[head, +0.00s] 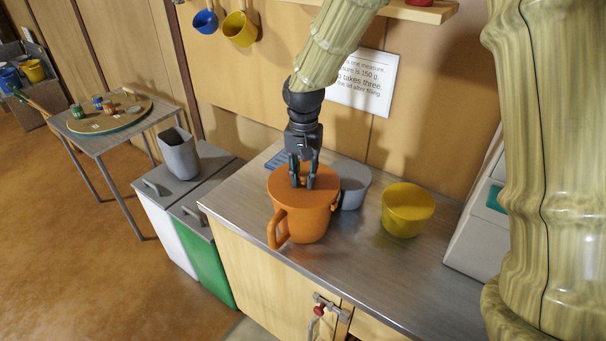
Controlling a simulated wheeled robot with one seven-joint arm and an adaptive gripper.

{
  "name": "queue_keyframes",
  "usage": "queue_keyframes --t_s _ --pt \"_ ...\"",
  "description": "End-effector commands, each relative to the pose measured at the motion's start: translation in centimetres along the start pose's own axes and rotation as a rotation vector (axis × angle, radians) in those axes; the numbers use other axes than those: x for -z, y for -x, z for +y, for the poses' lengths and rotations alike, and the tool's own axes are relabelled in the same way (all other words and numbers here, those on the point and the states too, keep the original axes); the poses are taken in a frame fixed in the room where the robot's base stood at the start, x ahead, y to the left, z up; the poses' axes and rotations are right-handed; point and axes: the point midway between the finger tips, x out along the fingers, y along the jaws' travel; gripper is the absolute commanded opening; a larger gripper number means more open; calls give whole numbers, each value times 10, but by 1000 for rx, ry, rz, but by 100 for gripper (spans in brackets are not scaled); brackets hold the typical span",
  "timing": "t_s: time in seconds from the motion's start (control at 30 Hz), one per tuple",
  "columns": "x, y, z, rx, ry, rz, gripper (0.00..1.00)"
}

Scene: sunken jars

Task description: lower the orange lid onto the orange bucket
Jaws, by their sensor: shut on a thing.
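An orange bucket (304,222) with a handle on its left side stands on the metal counter. The orange lid (281,183) is at the bucket's top and looks level. My gripper (301,184) points down from above, with its fingers at the middle of the lid. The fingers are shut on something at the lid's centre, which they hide. I cannot tell whether the lid touches the bucket's rim all round.
A grey container (352,186) stands close behind the bucket on the right. The counter (376,268) is clear in front. A sign (364,80) hangs on the wall behind, and a white machine (480,215) stands at right.

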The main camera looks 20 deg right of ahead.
Motion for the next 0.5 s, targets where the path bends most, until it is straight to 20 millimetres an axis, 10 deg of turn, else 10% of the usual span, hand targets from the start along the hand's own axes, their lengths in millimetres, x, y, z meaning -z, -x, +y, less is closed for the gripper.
queue_keyframes --t_s 0.37,0.4,0.5 --pt "0 -2 0 0 0 0 0" --pt "0 -2 0 0 0 0 25" --pt "0 -2 0 0 0 0 43"
